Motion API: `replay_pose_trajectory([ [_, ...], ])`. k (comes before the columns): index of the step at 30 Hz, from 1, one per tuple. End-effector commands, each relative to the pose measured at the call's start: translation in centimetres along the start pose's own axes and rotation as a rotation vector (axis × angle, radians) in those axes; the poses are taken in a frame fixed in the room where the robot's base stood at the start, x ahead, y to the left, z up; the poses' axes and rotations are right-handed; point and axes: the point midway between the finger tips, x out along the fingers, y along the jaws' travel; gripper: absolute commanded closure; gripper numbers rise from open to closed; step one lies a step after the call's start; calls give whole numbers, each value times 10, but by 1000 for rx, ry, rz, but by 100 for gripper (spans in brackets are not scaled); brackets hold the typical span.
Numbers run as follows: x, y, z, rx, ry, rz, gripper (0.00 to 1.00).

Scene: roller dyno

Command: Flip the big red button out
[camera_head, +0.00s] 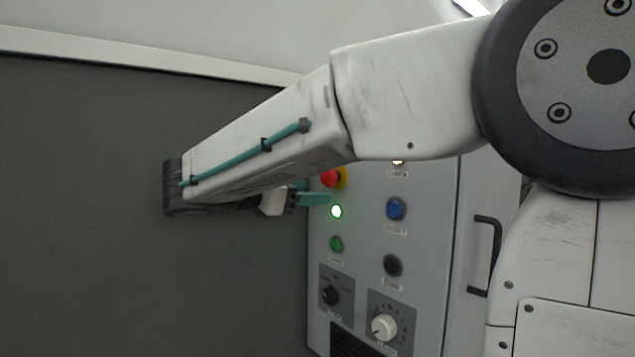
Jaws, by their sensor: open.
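The big red button (330,179) sits on a yellow base near the top left of the grey control panel (365,235). My arm crosses in front and hides the upper part of the panel. My gripper (318,199) is just below and left of the red button, with a teal finger pointing right towards the panel. Only part of the gripper shows. The finger appears close to the button, but I cannot tell whether it touches it.
Below the red button are a lit white-green lamp (336,211) and a green button (336,244). A blue button (396,209), a black button (393,265) and two knobs lie nearby. A black handle (487,256) is on the right. A dark wall (90,250) fills the left.

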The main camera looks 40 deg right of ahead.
Motion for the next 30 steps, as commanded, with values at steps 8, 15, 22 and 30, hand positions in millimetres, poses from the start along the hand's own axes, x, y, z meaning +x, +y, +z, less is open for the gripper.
replay_pose_trajectory([
  [8, 5, 25, 14, -63, -108, 29, 38],
  [15, 45, 25, 19, -60, -106, 26, 38],
  [22, 67, 26, 20, -60, -104, 28, 38],
  [30, 68, 26, 20, -60, -104, 30, 38],
])
